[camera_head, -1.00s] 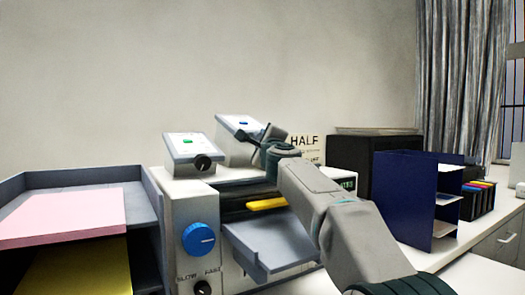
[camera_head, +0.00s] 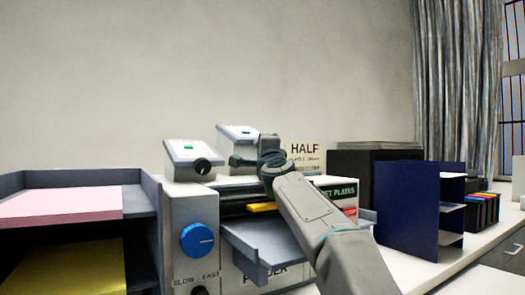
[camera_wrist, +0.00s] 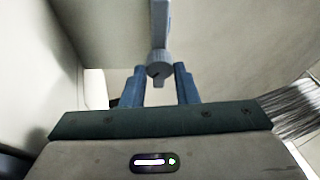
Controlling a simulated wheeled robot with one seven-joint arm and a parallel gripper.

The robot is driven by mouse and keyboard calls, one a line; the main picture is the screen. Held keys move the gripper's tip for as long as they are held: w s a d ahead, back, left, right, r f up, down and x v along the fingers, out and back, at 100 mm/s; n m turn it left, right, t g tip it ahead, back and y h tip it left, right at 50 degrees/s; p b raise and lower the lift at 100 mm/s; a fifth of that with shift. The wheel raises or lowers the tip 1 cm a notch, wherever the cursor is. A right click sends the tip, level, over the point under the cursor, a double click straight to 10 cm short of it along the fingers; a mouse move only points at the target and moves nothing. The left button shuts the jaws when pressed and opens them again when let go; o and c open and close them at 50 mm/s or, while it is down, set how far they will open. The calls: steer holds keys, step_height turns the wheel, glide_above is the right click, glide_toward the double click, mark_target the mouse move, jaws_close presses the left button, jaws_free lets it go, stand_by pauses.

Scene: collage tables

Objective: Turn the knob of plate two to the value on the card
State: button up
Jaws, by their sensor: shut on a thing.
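Two sloped plates stand on top of the pale machine in the head view. The left plate (camera_head: 188,150) bears a green mark and a black knob (camera_head: 201,166). The right plate (camera_head: 236,131) bears a blue mark; its lower part is hidden by my arm. A card behind them reads HALF (camera_head: 305,149); its smaller print is unreadable. My gripper (camera_wrist: 160,76) is at the right plate, its blue fingers either side of a grey knob (camera_wrist: 158,70) and shut on it. Plate numbers and the knob's setting cannot be read.
Stacked paper trays (camera_head: 146,190) stand left. White counter shows at right.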

steer(key=o, duration=1)
steer(key=shift+f, duration=0.1)
steer(key=shift+s+f+b, duration=0.1)
steer(key=shift+s+b, duration=0.2)
steer(key=shift+b, duration=0.1)
steer(key=b+v, duration=0.3)
steer(key=shift+s+d+f, duration=0.15)
steer(key=shift+s+f, duration=0.1)
steer(key=shift+s, duration=0.05)
steer(key=s+d+b, duration=0.2)
steer(key=s+d, duration=0.1)
steer(key=s, duration=0.9)
steer(key=shift+s+d+r, duration=0.1)
steer(key=shift+r, duration=0.05)
